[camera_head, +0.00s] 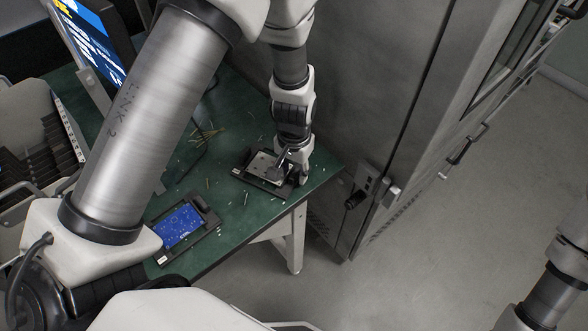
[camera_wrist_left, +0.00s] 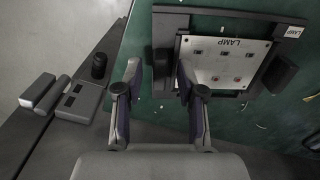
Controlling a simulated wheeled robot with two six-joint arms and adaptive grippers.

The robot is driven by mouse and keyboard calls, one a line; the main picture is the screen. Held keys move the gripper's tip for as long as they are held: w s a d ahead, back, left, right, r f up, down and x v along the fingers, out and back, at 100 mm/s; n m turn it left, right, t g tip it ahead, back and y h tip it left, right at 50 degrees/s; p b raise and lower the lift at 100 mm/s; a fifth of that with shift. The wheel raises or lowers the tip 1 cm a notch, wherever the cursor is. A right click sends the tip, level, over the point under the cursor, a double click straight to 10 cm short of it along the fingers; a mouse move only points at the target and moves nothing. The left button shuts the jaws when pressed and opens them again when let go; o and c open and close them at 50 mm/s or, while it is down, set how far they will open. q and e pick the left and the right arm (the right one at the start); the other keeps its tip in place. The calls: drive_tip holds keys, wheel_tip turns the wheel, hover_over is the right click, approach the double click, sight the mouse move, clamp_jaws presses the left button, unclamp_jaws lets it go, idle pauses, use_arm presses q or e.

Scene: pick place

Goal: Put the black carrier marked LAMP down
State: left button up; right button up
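The black carrier marked LAMP (camera_head: 252,181) holds a white plate with several small parts. It appears to lie flat on the green table near the right edge. In the left wrist view, the carrier (camera_wrist_left: 222,97) fills the upper right, with LAMP printed on its plate and on a corner label. My left gripper (camera_head: 287,165) is low at the carrier's right end. In the wrist view, the two fingers of the left gripper (camera_wrist_left: 160,82) stand apart on either side of the carrier's dark end block, with a visible gap at the left finger. My right gripper is out of view.
Another black carrier with a blue board (camera_head: 180,227) lies on the green table (camera_head: 232,228) nearer me. Thin scraps are scattered about. A grey cabinet (camera_head: 350,100) stands close to the right, a monitor (camera_head: 90,40) at the back left, a grey bin (camera_head: 50,130) at the left.

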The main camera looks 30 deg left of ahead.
use_arm(q)
wheel_tip(320, 180, up, 12)
idle(0.3)
